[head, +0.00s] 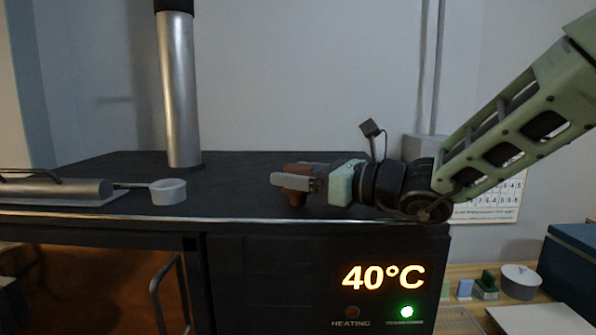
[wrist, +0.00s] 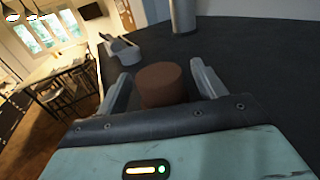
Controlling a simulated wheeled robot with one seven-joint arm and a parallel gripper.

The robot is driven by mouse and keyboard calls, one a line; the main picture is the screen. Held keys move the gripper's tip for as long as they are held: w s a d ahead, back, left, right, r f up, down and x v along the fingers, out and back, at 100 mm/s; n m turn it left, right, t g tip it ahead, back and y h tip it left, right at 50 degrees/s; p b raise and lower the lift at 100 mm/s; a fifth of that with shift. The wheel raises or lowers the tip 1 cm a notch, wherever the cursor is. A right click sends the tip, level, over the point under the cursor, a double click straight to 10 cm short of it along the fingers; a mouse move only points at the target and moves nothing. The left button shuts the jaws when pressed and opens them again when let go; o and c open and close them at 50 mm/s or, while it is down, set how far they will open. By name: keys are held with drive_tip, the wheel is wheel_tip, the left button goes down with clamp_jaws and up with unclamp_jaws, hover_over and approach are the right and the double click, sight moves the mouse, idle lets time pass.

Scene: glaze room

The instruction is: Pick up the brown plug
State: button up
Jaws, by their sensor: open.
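The brown plug (wrist: 160,84) stands on the black kiln top, between the two fingers of my gripper in the wrist view. In the head view the brown plug (head: 297,198) is partly hidden behind the near grey finger. My gripper (head: 293,177) is open around the plug, near the front edge of the top. In the wrist view the fingers of my gripper (wrist: 158,76) sit on either side of the plug, with a small gap showing at its right.
The black kiln top (head: 240,200) has a metal flue pipe (head: 180,90) at the back. A small white cup-like piece (head: 168,191) and a metal cylinder (head: 60,189) lie at left. The front panel display (head: 383,278) reads 40°C. The top right of the flue is clear.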

drive_tip(key=shift+p+x, duration=0.35)
drive_tip(key=shift+x, duration=0.85)
drive_tip(key=c, duration=1.2)
drive_tip(key=shift+o, duration=0.2)
